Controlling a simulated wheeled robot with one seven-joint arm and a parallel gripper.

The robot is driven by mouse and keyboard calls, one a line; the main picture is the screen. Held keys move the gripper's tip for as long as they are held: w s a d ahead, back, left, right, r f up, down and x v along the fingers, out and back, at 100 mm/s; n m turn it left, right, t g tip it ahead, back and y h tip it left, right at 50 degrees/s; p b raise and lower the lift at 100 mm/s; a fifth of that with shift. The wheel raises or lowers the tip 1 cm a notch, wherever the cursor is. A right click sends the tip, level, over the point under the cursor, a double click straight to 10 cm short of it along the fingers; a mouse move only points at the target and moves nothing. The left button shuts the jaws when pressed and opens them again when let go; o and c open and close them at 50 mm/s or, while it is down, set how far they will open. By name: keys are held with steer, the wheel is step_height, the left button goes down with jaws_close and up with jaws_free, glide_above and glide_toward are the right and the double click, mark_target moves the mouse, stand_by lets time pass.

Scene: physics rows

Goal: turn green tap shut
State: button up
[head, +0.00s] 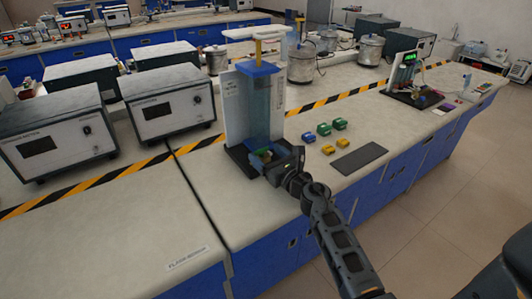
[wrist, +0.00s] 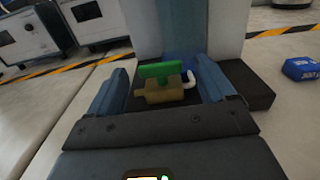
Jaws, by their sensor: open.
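The tap has a green bar handle (wrist: 160,70) on a brass-coloured body (wrist: 165,91). In the wrist view the handle lies roughly crosswise, along the body. The tap sits low at the front of a blue column apparatus (head: 262,105) on a dark base (head: 240,158). My gripper (wrist: 160,82) is open, with one blue-grey finger on each side of the tap and a gap to each. Nothing is held. In the head view my gripper (head: 280,160) is at the front of the apparatus and partly hides the tap (head: 264,152).
Small blue, green and yellow blocks (head: 324,129) and a dark mat (head: 359,160) lie to the right on the bench. Grey instrument boxes (head: 172,101) stand to the left behind striped tape. The front-left bench top (head: 120,235) is mostly clear.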

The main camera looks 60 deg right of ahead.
steer(key=shift+w+d, duration=0.25)
steer(key=shift+w, duration=0.2)
steer(key=c, duration=1.1)
